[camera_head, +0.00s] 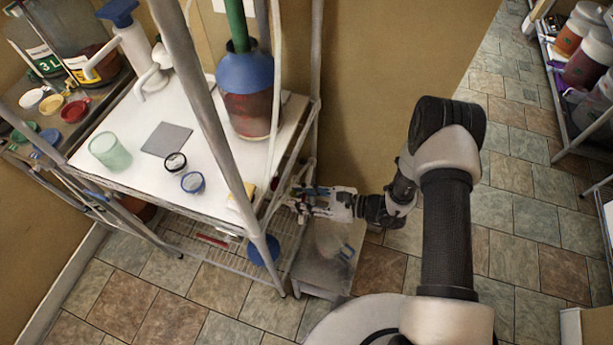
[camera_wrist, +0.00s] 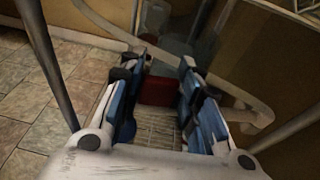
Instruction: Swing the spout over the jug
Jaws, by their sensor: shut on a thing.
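My gripper (camera_head: 300,203) is low beside the right end of the white-topped rack in the head view. In the wrist view its blue-padded fingers (camera_wrist: 163,100) stand on either side of a pale curved tube (camera_wrist: 105,26), which looks like the spout. The tube reappears right of the fingers; its held part is mostly hidden by them. A clear vessel with blue marks, possibly the jug (camera_head: 330,240), stands on a low grey stand (camera_head: 322,272) just below my gripper. Its outline is faint, and I cannot tell whether the tube's end is above it.
A vessel of red liquid with a blue top (camera_head: 246,92) stands on the rack top (camera_head: 130,125), with a greenish cup (camera_head: 110,152) and small round lids. Rack posts (camera_head: 215,120) stand close to my gripper.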

